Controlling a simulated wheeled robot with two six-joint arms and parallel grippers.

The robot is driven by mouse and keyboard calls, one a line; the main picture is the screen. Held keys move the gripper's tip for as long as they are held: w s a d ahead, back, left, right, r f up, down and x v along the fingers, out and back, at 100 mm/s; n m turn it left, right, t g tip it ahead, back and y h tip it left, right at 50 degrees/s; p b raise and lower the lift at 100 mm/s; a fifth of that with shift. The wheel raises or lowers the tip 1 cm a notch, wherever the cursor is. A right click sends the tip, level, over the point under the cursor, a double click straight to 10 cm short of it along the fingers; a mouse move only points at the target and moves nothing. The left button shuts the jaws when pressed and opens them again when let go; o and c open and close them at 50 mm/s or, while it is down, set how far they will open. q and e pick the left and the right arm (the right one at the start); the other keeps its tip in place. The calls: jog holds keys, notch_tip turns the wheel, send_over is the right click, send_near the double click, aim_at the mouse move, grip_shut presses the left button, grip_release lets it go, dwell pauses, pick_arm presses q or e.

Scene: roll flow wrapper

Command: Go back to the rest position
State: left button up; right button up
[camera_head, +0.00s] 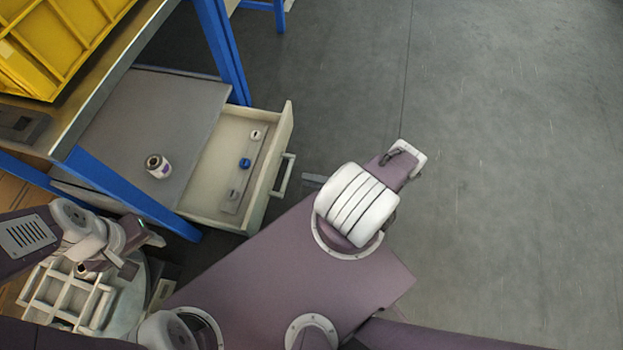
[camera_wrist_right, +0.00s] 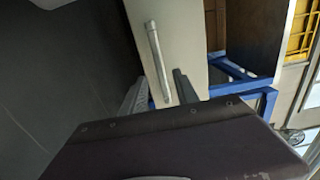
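My left arm comes in from the left in the head view, its gripper (camera_head: 153,240) beside the table leg. Its fingers are too small and covered to show whether they are open. My right arm reaches up over the floor, with its gripper (camera_head: 314,180) mostly hidden under the wrist, just right of the open drawer's handle. In the right wrist view the two grey fingers (camera_wrist_right: 160,92) stand apart with nothing gripped. The drawer handle (camera_wrist_right: 157,62) shows beyond and between them. The same handle (camera_head: 284,176) appears in the head view.
The open drawer (camera_head: 210,165) holds a strip with small parts, including a blue one (camera_head: 245,163). A small roll (camera_head: 158,166) stands on the grey surface beside it. A blue-legged table carries a yellow crate (camera_head: 50,45). Floor at right (camera_head: 510,170) is clear.

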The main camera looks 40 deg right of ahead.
jog(key=shift+s+d, duration=0.25)
jog(key=shift+s, duration=0.15)
